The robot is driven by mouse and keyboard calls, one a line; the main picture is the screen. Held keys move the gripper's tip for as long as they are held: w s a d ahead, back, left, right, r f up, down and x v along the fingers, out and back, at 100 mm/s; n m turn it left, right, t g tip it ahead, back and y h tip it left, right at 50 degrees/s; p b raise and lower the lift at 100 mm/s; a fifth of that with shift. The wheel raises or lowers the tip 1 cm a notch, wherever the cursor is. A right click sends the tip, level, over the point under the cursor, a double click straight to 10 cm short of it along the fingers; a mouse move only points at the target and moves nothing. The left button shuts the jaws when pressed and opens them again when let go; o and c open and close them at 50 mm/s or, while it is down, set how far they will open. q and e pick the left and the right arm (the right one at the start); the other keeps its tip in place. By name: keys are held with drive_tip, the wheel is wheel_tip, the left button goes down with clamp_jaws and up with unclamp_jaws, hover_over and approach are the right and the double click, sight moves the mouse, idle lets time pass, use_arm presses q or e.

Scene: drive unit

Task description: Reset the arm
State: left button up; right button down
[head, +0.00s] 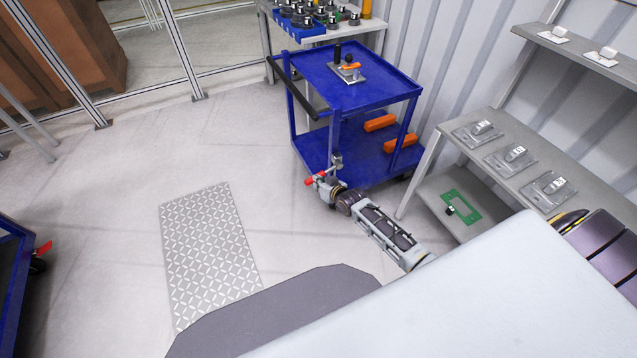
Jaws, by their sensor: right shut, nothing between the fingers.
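My right arm comes in from the lower right and reaches out over the floor. My right gripper (337,161) is small in the head view, in front of the lower shelf of the blue cart (347,84). Its fingers look shut, with nothing held between them. I cannot tell whether it touches the cart. My left gripper is not in the view.
The cart carries a grey plate with a tool (352,71), and orange blocks (380,123) below. Grey shelves (520,155) with several metal fixtures stand at the right. Another blue cart (12,275) is at the left edge. The floor with a patterned plate (208,245) is clear.

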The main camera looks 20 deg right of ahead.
drive_tip(key=shift+n, duration=0.3)
idle(0.5)
drive_tip(key=s+d+f+n+g+h, duration=0.1)
drive_tip(key=s+d+f+n+g, duration=0.2)
drive_tip(key=s+f, duration=0.8)
drive_tip(key=s+d+f+g+h, duration=0.2)
drive_tip(key=s+d+f, duration=0.45)
drive_tip(key=f, duration=0.85)
drive_tip(key=s+a+f+g, duration=0.2)
drive_tip(key=s+f, duration=0.2)
drive_tip(key=s, duration=0.8)
drive_tip(key=s+a+f+g, duration=0.2)
drive_tip(key=s+f, duration=0.3)
drive_tip(key=s, duration=0.7)
drive_tip(key=s+a+f+g, duration=0.1)
drive_tip(key=s+a+f, duration=0.3)
drive_tip(key=s, duration=0.9)
drive_tip(key=shift+a+f+g+y, duration=0.25)
drive_tip(key=shift+f+g+y, duration=0.1)
drive_tip(key=shift+g+y, duration=0.05)
drive_tip(key=shift+s, duration=0.3)
